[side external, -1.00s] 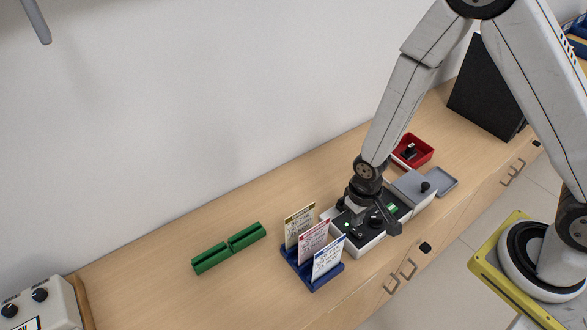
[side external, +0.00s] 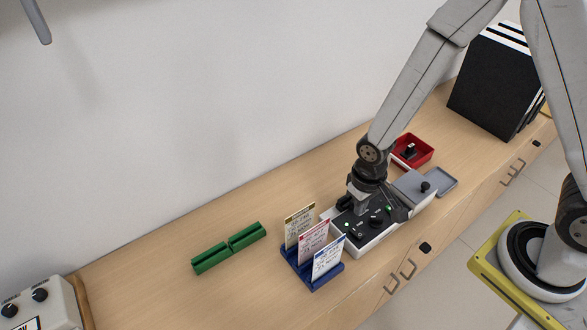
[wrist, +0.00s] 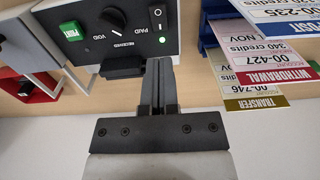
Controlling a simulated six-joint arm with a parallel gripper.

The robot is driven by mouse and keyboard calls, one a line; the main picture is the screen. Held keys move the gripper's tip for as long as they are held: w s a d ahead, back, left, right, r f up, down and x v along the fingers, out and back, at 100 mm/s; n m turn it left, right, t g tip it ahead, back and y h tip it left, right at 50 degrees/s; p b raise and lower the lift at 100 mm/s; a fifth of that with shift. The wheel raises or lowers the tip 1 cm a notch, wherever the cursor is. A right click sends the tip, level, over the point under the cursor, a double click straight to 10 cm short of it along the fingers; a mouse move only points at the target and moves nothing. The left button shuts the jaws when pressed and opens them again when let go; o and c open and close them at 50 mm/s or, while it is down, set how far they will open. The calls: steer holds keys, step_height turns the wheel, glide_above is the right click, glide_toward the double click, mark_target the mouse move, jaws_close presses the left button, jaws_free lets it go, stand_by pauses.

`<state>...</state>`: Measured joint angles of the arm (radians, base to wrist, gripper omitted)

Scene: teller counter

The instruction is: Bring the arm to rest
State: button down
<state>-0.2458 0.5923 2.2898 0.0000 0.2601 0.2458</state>
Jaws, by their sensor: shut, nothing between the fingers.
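My gripper (side external: 362,210) is over the back part of a white device with a dark control panel (side external: 353,231) on the counter. In the wrist view my gripper (wrist: 158,64) has its two fingers together with nothing between them, beside the panel's edge. The wrist view shows the panel's black knob (wrist: 113,19), a green button (wrist: 71,31) and a lit green lamp near the word PAID. Whether the fingers touch the device I cannot tell.
A blue rack (side external: 318,282) with three upright cards stands left of the device. A red tray (side external: 413,150), a grey tray (side external: 441,181) and black binders (side external: 492,85) are to the right.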

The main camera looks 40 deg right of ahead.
steer(key=s+d+r+t, duration=0.2)
steer(key=d+r, duration=0.5)
steer(key=r, duration=0.6)
steer(key=shift+s+d+t, duration=0.3)
steer(key=shift+d, duration=0.05)
